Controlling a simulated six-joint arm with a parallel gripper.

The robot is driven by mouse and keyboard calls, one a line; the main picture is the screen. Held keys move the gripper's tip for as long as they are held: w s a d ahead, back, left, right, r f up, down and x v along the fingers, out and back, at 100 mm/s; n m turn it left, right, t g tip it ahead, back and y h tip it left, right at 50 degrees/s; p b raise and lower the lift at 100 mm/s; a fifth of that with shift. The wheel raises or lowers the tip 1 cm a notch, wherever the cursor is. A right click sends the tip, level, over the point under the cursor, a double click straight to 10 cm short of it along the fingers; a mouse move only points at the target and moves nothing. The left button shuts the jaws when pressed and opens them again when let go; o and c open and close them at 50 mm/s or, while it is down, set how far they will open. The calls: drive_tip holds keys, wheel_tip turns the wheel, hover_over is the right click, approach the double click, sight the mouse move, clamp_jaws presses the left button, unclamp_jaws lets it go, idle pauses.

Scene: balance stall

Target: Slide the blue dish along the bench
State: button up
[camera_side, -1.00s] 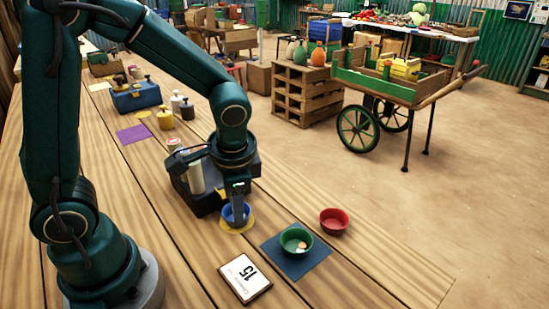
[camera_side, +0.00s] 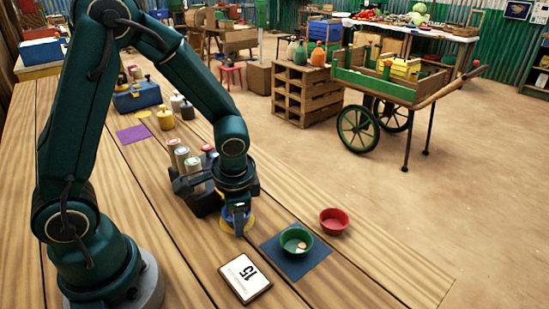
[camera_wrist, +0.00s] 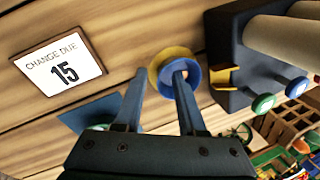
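The blue dish (camera_wrist: 194,73) sits on a round yellow mat (camera_wrist: 158,57) in the wrist view, toward the mat's right side. In the side view my gripper hides most of the dish, and an edge of the yellow mat (camera_side: 251,226) shows. My gripper (camera_wrist: 159,75) is open, fingers apart. In the wrist view one fingertip overlaps the dish's middle and the other is left of the dish; I cannot tell whether either touches it. In the side view my gripper (camera_side: 238,231) points down, low over the mat.
A dark coin holder (camera_side: 205,203) with upright tubes stands close behind my gripper. A green bowl (camera_side: 287,236) with coins rests on a dark blue mat (camera_side: 313,258); a red bowl (camera_side: 334,226) is beyond it. A "15" card (camera_side: 240,283) lies in front. A purple mat (camera_side: 133,134) is farther back.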

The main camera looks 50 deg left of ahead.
clamp_jaws()
idle(1.4)
